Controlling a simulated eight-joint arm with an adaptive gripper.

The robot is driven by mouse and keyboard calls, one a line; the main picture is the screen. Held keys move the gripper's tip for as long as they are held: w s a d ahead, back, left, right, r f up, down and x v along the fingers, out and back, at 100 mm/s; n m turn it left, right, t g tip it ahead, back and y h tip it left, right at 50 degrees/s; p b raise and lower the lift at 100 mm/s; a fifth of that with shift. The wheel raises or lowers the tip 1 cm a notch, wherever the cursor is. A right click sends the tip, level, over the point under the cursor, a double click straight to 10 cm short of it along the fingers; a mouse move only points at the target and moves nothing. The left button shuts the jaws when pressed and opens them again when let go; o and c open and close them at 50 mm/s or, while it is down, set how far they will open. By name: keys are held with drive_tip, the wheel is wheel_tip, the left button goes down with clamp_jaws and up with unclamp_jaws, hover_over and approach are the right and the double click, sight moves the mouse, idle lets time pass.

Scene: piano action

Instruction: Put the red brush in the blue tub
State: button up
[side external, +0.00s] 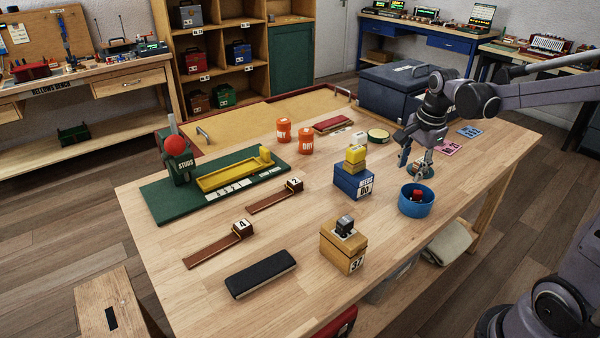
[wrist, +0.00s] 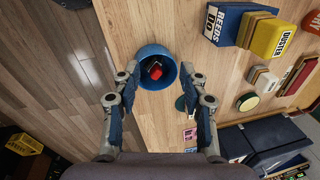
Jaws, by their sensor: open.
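The blue tub (side external: 408,209) stands near the right edge of the wooden table; in the wrist view it is a round tub (wrist: 141,56) seen from above. A small red and black object (side external: 417,194), which looks like the red brush, lies inside the tub; it also shows in the wrist view (wrist: 155,71). Part of it is hidden by the tub wall in the side view. My gripper (side external: 416,163) is open and empty, above and a little behind the tub. In the wrist view its fingers (wrist: 160,76) are spread on both sides of the tub, apart from the brush.
A blue REEDS box (side external: 346,184) with a yellow block on it stands left of the tub. A wooden box (side external: 341,247) is in front. A green tin (side external: 378,135), pink cards (side external: 447,147) and a dark blue case (side external: 390,92) are behind. The table's right edge is close.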

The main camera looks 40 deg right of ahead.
drive_tip(key=s+a+r+n+t, duration=0.1)
drive_tip(key=s+a+n, duration=0.3)
drive_tip(key=a+n, duration=0.4)
drive_tip(key=s+a+r+n+t, duration=0.1)
drive_tip(key=s+a+n+t, duration=0.3)
drive_tip(key=a+n, duration=0.4)
drive_tip(key=shift+s+a+n+y, duration=0.3)
drive_tip(key=shift+n+y, duration=0.1)
drive_tip(key=shift+n, duration=1.3)
